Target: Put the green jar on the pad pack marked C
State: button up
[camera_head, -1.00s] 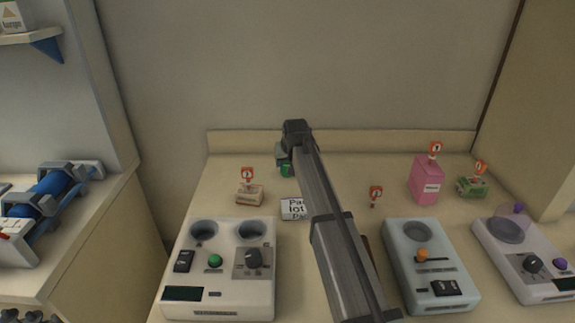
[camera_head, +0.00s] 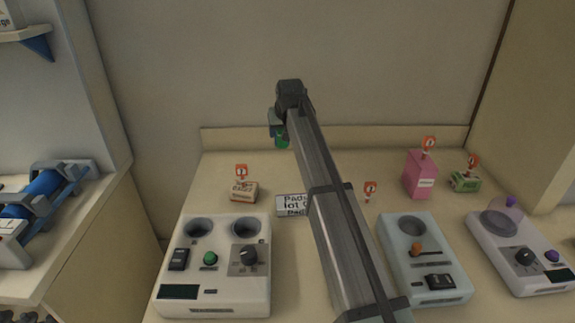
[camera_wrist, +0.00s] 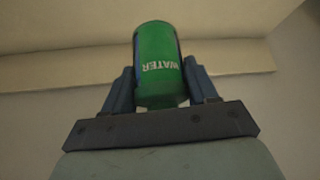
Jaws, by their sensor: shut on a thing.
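The green jar (camera_head: 282,142) is in my gripper (camera_head: 277,129), in front of the back wall and seemingly above the counter. In the wrist view, the jar (camera_wrist: 158,60) shows the word WATER upside down, with a blue finger of my gripper (camera_wrist: 160,88) on either side. My gripper is shut on the jar. A white label reading "Pads lot", with part of a further letter like C, (camera_head: 291,205) is on the counter below and in front of the jar. My arm covers its right end, and the pack's body is hard to make out.
A beige box (camera_head: 243,192), a pink pack (camera_head: 420,175) and a small green box (camera_head: 465,182) carry orange tags. Another orange tag (camera_head: 370,189) stands right of my arm. Consoles (camera_head: 215,265) line the counter's front. The counter left of the beige box is clear.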

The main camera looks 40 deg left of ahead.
jog(key=d+v, duration=0.1)
jog(key=v, duration=0.3)
send_over(297, 201)
jog(key=shift+f, duration=5.15)
jog(key=o, duration=1.1)
jog(key=shift+f, duration=0.1)
